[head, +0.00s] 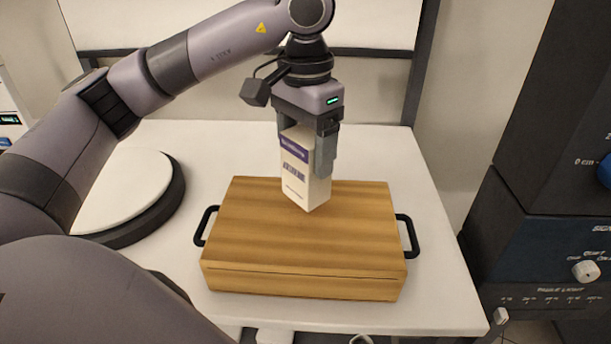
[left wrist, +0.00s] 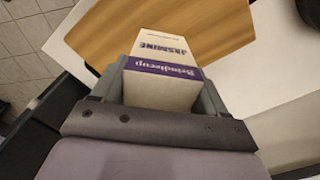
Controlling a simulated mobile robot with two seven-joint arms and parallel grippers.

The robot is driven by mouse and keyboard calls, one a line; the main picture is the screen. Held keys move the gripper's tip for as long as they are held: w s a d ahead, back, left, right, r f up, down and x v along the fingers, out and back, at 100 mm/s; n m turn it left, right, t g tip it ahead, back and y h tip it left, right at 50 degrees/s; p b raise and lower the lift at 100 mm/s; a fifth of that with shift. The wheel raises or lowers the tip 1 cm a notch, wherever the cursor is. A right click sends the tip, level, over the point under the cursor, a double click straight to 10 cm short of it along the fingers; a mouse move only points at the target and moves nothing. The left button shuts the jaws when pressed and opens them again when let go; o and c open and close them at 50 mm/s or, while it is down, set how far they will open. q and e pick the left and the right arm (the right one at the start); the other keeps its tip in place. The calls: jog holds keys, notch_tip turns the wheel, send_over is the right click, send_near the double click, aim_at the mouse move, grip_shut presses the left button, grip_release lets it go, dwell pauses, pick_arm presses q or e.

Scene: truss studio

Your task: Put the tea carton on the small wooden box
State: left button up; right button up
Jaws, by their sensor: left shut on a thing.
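The tea carton (head: 305,175) is white with a purple band and dark lettering. In the left wrist view the carton (left wrist: 160,85) shows the word "JASMINE" and sits between both fingers. My left gripper (head: 308,150) is shut on its upper part and holds it upright. The small wooden box (head: 300,240) lies on the white table, with a flat striped lid and a black handle at each side. The carton's lower end shows over the back middle part of the lid; whether it touches the lid I cannot tell. The box also shows in the left wrist view (left wrist: 215,30). My right gripper is not in view.
A round white disc with a dark rim (head: 130,190) lies on the table (head: 440,290) left of the box. A dark cabinet with knobs (head: 550,250) stands at the right. The table right of the box is clear.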

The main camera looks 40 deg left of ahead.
aim_at(305, 172)
pick_arm(q)
notch_tip(305, 172, down, 4)
jog(key=shift+f, duration=0.25)
jog(key=o, duration=0.6)
jog(key=shift+f, duration=0.15)
jog(key=o, duration=0.5)
